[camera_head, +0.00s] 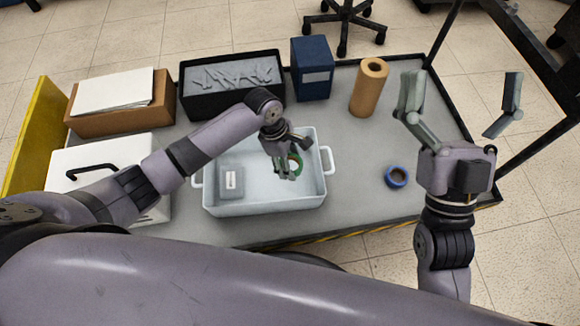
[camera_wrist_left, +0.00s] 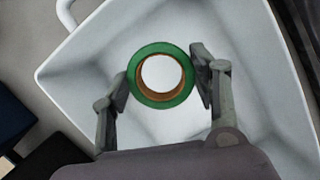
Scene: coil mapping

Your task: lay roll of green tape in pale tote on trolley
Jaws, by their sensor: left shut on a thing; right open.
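The roll of green tape (camera_wrist_left: 178,94) is a green ring with a brown core. My left gripper (camera_wrist_left: 164,85) is shut on it, one finger on each side, in the left wrist view. In the head view my left gripper (camera_head: 287,172) points down inside the outline of the pale tote (camera_head: 265,204), with the green tape (camera_head: 296,160) partly hidden behind its fingers. I cannot tell whether the tape touches the tote's floor. The tote stands on the trolley (camera_head: 350,215). My right gripper (camera_head: 459,108) is open and empty at the trolley's right side.
A small grey box (camera_head: 231,182) lies in the tote's left part. A blue tape roll (camera_head: 396,177) and a brown cylinder (camera_head: 369,87) stand to the right. Behind are a black bin (camera_head: 232,109), a blue box (camera_head: 312,69) and a cardboard box (camera_head: 160,98). A white case (camera_head: 110,160) is left.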

